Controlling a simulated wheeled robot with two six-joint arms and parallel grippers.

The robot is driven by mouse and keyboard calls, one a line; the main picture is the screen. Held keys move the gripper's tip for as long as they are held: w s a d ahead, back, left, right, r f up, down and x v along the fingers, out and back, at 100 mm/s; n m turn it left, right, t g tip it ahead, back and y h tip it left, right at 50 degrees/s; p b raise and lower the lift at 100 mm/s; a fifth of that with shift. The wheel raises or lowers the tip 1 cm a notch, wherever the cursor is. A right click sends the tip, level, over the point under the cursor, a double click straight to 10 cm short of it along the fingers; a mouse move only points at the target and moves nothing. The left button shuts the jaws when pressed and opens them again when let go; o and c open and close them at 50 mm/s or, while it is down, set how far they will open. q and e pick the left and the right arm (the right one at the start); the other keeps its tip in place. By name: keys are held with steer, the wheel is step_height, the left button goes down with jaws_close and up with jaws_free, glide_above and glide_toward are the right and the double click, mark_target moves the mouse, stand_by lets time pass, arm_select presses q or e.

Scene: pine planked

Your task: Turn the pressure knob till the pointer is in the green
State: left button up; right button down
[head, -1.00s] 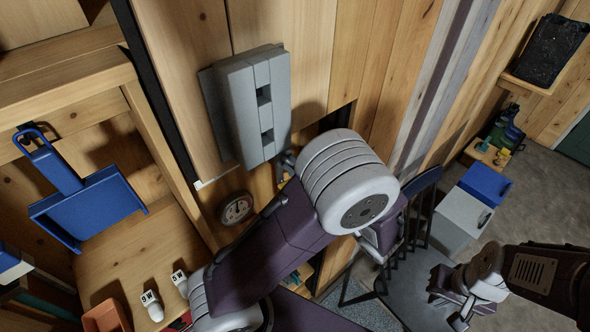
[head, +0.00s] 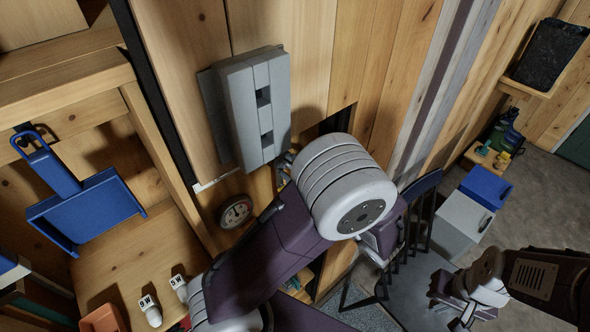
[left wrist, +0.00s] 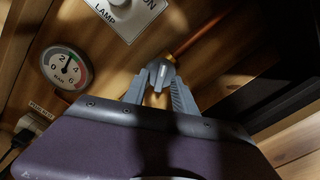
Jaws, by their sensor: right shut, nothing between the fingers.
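The round pressure gauge (head: 236,212) is on the wooden wall below a grey box. In the left wrist view the gauge (left wrist: 66,67) has a pale face with coloured bands, green at the top and red at the right. Its thin pointer is too small to read surely. My left gripper (left wrist: 161,72) has its grey fingertips at a small grey fitting by a copper pipe, right of the gauge. I cannot tell whether the fingers press on it. In the head view my left arm hides this spot. My right gripper (head: 462,310) is shut and empty at lower right, far from the gauge.
A white lamp switch plate (left wrist: 126,14) is above the left fingertips. The grey box (head: 254,108) sticks out from the wall. A blue dustpan (head: 88,208) hangs at left. A grey bin (head: 460,222) with a blue one behind stands at right.

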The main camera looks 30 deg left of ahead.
arm_select(q)
steer(key=b+v, duration=0.2)
steer(key=v, duration=0.7)
